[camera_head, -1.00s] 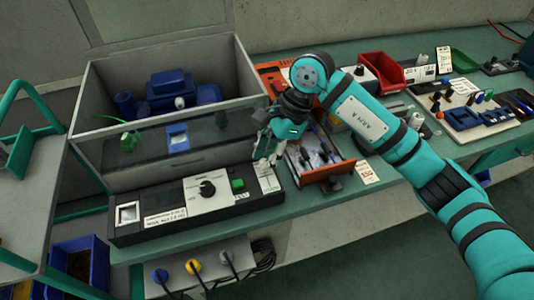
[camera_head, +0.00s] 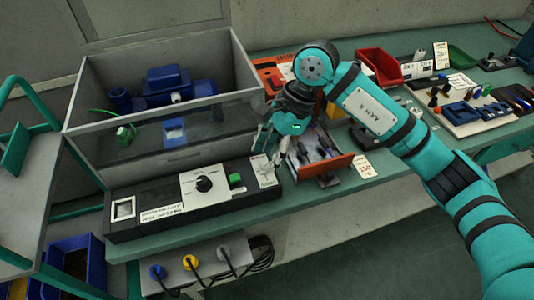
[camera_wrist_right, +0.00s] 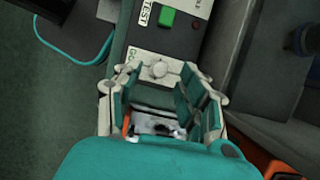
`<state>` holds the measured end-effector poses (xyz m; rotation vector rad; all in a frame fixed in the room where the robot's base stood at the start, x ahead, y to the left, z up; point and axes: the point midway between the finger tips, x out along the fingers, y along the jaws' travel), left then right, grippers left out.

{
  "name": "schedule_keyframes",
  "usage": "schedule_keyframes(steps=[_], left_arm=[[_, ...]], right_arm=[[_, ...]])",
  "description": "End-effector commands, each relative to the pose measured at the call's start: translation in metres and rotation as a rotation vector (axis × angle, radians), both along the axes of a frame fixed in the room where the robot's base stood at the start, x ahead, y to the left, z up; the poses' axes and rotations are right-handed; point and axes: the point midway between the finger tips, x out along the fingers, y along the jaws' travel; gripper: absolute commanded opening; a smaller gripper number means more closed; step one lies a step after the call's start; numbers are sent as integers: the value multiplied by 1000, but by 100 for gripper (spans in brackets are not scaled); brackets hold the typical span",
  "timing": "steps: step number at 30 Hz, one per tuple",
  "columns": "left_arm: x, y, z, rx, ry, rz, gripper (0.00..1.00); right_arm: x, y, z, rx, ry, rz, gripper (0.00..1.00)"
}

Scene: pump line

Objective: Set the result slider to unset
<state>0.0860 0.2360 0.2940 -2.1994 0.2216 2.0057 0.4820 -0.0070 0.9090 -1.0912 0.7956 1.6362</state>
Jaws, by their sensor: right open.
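The test unit (camera_head: 120,230) is a long dark box with light panels at the front of the bench. A pale plate (camera_head: 264,172) sits at its right end. In the right wrist view a round pale knob (camera_wrist_right: 158,69), which looks like the result slider's, stands on a grey plate below the green button (camera_wrist_right: 167,17). My right gripper (camera_head: 270,152) is open over the right end of the unit. In the right wrist view its fingers (camera_wrist_right: 158,78) are on either side of the knob, with nothing gripped. I cannot read the slider's setting. My left gripper is not in view.
A clear-fronted enclosure with a blue pump (camera_head: 175,88) stands behind the unit. An orange-fronted drawer (camera_head: 325,167) with tools is close right of my gripper. A red bin (camera_head: 380,68) stands farther back. Plugs and cables (camera_head: 190,262) are below the bench edge.

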Motion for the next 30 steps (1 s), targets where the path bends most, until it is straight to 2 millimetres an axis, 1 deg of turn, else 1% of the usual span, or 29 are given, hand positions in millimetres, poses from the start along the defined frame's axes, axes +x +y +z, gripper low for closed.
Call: schedule_keyframes(steps=[9, 12, 15, 18, 21, 30], left_arm=[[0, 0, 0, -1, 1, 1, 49], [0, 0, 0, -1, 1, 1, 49], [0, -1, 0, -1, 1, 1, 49], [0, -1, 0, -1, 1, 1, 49], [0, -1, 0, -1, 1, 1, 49], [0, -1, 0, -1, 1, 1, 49]], right_arm=[[8, -25, 62, 0, -7, -3, 41], [10, -31, 79, 0, -6, -3, 41], [12, -37, 91, 0, -4, -3, 41], [12, -39, 99, 0, -3, -2, 41], [13, -40, 102, 1, -3, -1, 41], [13, -41, 102, 1, -3, -1, 41]])
